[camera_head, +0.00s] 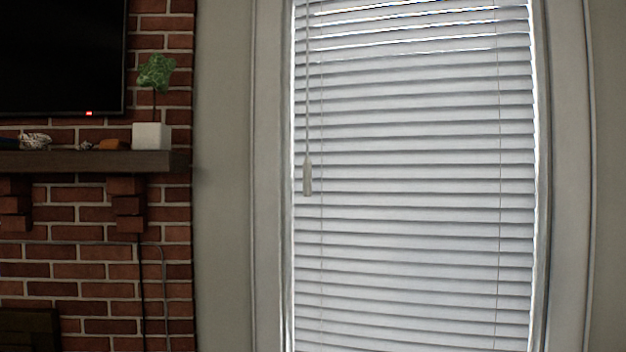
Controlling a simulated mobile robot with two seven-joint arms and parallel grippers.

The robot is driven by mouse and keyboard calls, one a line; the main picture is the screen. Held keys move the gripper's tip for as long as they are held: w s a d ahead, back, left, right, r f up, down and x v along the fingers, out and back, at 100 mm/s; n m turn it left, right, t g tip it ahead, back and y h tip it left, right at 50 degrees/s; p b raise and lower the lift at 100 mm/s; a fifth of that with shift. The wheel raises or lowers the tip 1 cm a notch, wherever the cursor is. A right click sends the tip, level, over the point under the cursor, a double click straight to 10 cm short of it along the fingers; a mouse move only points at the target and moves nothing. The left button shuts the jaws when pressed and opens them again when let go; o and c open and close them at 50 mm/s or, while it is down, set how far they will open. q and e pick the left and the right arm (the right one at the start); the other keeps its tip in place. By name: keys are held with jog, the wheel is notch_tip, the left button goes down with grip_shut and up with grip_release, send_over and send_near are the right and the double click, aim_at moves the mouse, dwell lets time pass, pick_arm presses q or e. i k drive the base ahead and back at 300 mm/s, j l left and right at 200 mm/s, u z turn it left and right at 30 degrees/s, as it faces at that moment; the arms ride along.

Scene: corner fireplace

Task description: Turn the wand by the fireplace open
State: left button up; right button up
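A thin pale wand (307,110) hangs straight down along the left side of the window blind. It ends in a thicker grey handle (308,178). The white horizontal blind (420,210) covers the window. Most of its slats look tilted closed, with bright gaps between a few slats at the top. The brick fireplace wall (80,270) is at the left. Neither of my grippers shows in the head view, and nothing touches the wand.
A dark wooden mantel (90,162) juts from the brick at the left. A plant in a white pot (151,136) stands near its right end, and a black screen (60,55) is above. Plain wall (223,200) lies between brick and window frame (268,200).

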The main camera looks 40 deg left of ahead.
aim_at(307, 163)
jog(key=i+j, duration=0.1)
jog(key=j, duration=0.35)
jog(key=i+j, duration=0.1)
jog(key=j, duration=0.4)
jog(key=i+j+z, duration=0.1)
jog(key=j, duration=0.35)
